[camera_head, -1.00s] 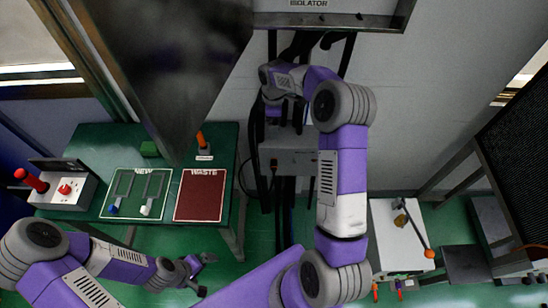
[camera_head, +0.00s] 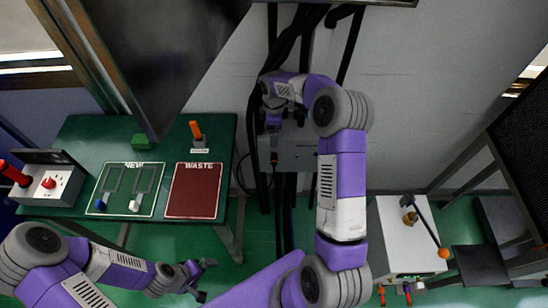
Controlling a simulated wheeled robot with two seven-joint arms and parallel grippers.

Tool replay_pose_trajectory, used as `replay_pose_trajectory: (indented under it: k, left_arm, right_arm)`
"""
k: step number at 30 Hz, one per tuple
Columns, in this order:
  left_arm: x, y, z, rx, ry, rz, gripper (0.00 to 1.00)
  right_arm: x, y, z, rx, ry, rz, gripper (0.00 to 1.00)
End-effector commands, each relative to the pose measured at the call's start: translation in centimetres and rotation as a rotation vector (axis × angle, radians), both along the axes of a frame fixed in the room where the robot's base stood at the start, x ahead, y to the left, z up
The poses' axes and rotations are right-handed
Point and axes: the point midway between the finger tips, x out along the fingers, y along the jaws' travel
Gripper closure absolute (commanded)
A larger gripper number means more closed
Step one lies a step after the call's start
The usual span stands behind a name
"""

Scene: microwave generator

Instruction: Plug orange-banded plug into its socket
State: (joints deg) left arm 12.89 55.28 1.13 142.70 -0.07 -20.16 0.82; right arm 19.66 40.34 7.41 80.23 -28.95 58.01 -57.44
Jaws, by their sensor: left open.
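A small orange-banded piece, seemingly the plug (camera_head: 275,158), shows at the left front of a grey wall box (camera_head: 312,152), with a dark cable running below it. My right gripper (camera_head: 273,128) is just above it, at the box's upper left. Its fingers are dark and small, so I cannot tell whether they hold anything. No socket opening can be made out; the gripper and arm cover part of the box. My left gripper (camera_head: 204,280) is open and empty, low over the floor, in front of the green table and well apart from the box.
The green table (camera_head: 90,150) at left carries a red-button box (camera_head: 50,186), a NEW mat (camera_head: 125,189), a WASTE mat (camera_head: 194,190) and an orange-handled tool (camera_head: 196,132). Black cables hang behind my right arm. A white cabinet (camera_head: 403,235) with an orange-knobbed lever stands at right.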

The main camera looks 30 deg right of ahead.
Motion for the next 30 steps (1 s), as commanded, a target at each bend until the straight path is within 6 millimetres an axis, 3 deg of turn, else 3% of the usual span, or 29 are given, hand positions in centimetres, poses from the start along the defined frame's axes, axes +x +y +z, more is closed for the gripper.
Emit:
replay_pose_trajectory:
  k: [22,30]
  left_arm:
    - [0.0,0.0,0.2,0.000,0.000,0.000,0.00]
    - [0.0,0.0,2.0,0.000,0.000,0.000,0.00]
  right_arm:
    - [0.0,0.0,0.2,0.001,-0.001,0.000,0.00]
    - [0.0,0.0,2.4,0.000,-0.001,0.001,0.00]
